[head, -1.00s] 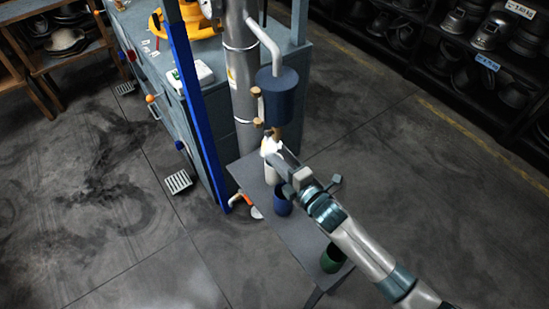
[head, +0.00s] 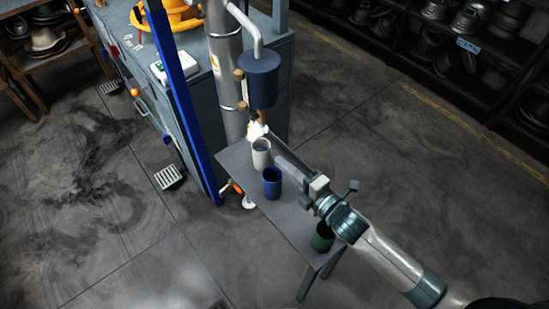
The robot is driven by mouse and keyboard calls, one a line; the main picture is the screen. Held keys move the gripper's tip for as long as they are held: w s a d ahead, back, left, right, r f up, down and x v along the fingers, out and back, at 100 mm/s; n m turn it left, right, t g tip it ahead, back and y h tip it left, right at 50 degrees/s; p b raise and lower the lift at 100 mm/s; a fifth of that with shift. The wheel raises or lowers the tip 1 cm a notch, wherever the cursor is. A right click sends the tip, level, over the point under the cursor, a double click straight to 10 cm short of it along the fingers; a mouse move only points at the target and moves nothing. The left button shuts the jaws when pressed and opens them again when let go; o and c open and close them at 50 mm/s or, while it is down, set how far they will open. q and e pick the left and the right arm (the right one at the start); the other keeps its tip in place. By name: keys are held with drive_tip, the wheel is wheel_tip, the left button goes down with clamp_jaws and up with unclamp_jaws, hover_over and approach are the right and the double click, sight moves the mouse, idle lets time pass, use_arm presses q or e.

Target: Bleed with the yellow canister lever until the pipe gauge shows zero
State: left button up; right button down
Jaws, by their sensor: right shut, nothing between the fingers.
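A dark blue canister (head: 262,82) hangs from a bent grey pipe beside the tall steel pipe (head: 224,65). Brass fittings (head: 240,75) show at its left side. A small brass part (head: 262,116) is under it, with a white puff (head: 257,131) just below. I cannot make out a yellow lever there or read a pipe gauge. My right gripper (head: 279,158) is shut and empty, its narrow tip pointing up-left, just right of a white cup (head: 261,153) and below the canister. It appears clear of the brass part. My left gripper is out of view.
An orange-handled part (head: 237,188) sits by the bench's left edge. Open floor lies right.

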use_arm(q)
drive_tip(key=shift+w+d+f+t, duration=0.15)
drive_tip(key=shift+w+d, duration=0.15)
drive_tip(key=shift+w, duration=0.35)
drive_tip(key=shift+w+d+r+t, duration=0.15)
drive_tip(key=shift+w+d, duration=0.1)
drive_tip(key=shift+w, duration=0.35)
use_arm(e)
drive_tip(key=v, duration=0.3)
drive_tip(key=shift+f, duration=0.15)
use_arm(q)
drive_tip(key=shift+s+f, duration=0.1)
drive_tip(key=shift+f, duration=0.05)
